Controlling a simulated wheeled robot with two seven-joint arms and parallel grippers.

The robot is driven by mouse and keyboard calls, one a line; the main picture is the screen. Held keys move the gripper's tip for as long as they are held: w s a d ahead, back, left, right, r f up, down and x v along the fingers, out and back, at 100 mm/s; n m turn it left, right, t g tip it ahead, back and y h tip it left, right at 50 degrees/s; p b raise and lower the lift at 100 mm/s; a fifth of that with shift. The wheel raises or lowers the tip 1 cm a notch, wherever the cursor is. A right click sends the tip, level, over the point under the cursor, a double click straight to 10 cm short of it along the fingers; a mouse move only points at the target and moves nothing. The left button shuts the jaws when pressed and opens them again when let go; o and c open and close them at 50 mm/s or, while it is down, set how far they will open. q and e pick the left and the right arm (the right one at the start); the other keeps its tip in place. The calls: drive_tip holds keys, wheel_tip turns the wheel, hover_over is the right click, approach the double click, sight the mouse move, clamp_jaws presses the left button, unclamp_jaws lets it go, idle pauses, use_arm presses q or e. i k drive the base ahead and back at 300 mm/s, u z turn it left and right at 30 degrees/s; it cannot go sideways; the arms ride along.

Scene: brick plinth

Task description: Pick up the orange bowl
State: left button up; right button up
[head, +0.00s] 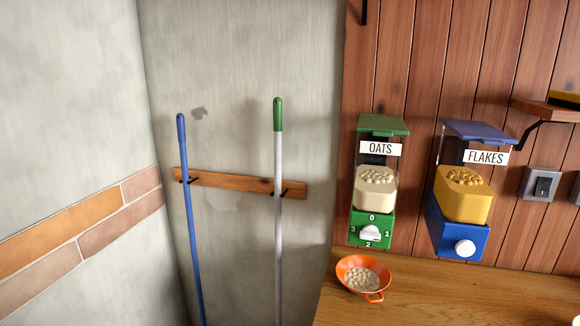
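The orange bowl (345,272) sits on the wooden counter, near its left end, below the green dispenser. It holds pale oat-like pieces and has a small loop handle at its front right. Neither of my grippers shows in the head view, so their state is hidden.
A green dispenser labelled OATS (372,229) and a blue one labelled FLAKES (457,241) hang on the plank wall above the counter (450,300). The counter right of the bowl is mostly clear. A blue pole (191,230) and a green-topped pole (278,180) stand at a rack left.

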sight(365, 277)
drive_tip(key=u, duration=0.1)
drive_tip(key=k, duration=0.45)
drive_tip(key=z, duration=0.8)
drive_tip(key=i, duration=0.75)
drive_tip(key=u, duration=0.35)
